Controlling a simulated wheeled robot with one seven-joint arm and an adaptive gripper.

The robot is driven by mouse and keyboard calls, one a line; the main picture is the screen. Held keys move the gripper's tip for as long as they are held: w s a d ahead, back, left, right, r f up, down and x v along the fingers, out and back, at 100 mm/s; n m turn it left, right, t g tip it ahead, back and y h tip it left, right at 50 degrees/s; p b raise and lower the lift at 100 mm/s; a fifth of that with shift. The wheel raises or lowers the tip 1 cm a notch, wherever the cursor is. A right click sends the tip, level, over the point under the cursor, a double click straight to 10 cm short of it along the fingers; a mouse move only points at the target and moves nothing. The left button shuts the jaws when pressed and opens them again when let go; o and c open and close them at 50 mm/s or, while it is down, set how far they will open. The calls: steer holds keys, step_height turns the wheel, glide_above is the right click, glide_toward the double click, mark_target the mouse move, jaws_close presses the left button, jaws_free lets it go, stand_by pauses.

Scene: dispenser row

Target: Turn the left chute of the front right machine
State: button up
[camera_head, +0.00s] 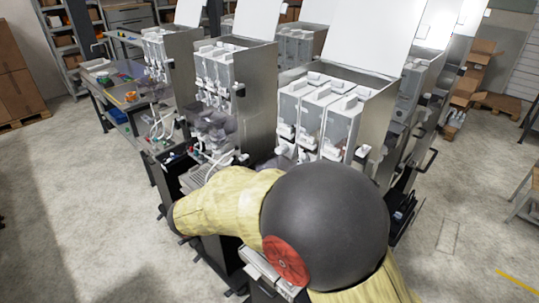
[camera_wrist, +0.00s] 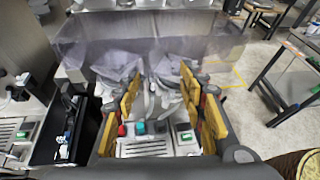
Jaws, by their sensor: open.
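The front right machine (camera_head: 377,110) is a steel cabinet with a raised white lid and several clear-fronted bins with white parts. Its leftmost bin (camera_head: 291,108) shows in the head view; its lower front is hidden behind my arm. My gripper is hidden in the head view. In the wrist view my gripper (camera_wrist: 160,84) is open, its yellow-padded fingers spread and nothing held between them. Ahead are a left grey chute-like piece (camera_wrist: 116,64) and a right one (camera_wrist: 182,66), behind a clear cover. I cannot tell which machine they belong to. No contact with them shows.
A second machine (camera_head: 255,90) stands left of the front right one. A dark tray (camera_wrist: 65,130) lies left of my gripper. Open floor (camera_head: 90,200) is at left.

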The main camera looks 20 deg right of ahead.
mark_target(277, 153)
steer(key=w+a+r+n+t+h, duration=0.2)
steer(key=w+r+n+t+h, duration=0.15)
steer(key=w+r+n, duration=0.4)
steer(key=shift+m, duration=0.25)
steer(key=x, duration=0.7)
steer(key=shift+w+d, duration=0.1)
steer(key=shift+w, duration=0.15)
steer(key=shift+c, duration=0.3)
jaws_close()
